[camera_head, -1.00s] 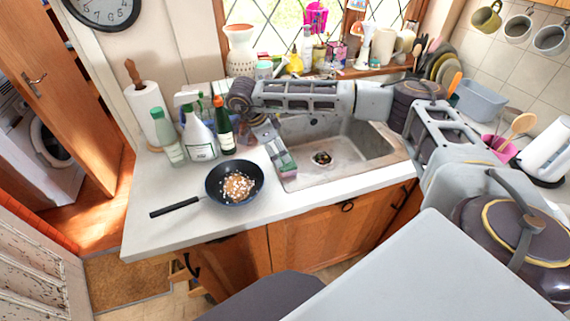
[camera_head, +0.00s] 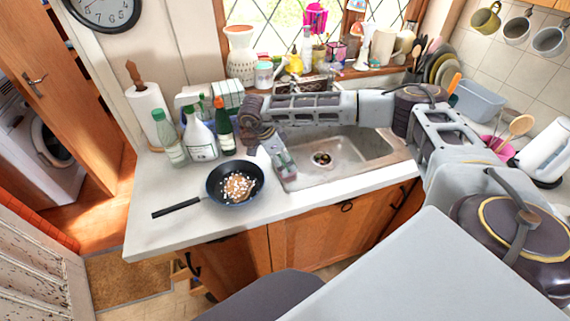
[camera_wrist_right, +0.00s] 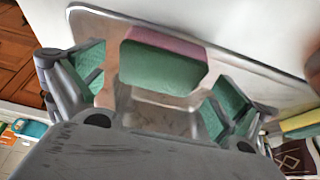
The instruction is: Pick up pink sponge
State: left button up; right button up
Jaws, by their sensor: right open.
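The pink sponge (camera_wrist_right: 165,60), a block with a pink layer and a green layer, sits at the sink's edge in the right wrist view. It lies between and beyond the two spread fingers of my right gripper (camera_wrist_right: 160,95), with a gap on each side. In the head view my right gripper (camera_head: 281,163) points down at the left edge of the sink (camera_head: 345,150). The pink sponge (camera_head: 287,160) is partly hidden there by the gripper. My left gripper is not in view.
A black pan (camera_head: 235,182) with food in it stands left of the gripper, its handle towards the left. Several bottles (camera_head: 200,137) and a paper towel roll (camera_head: 150,108) stand behind it. The counter front (camera_head: 150,235) is bare.

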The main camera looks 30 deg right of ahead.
jog(key=shift+x, duration=0.8)
jog(key=shift+d+f, duration=0.1)
jog(key=shift+f, duration=0.05)
jog(key=shift+c, duration=0.6)
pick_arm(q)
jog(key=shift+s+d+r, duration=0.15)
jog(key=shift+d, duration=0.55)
pick_arm(e)
jog(key=c, duration=0.5)
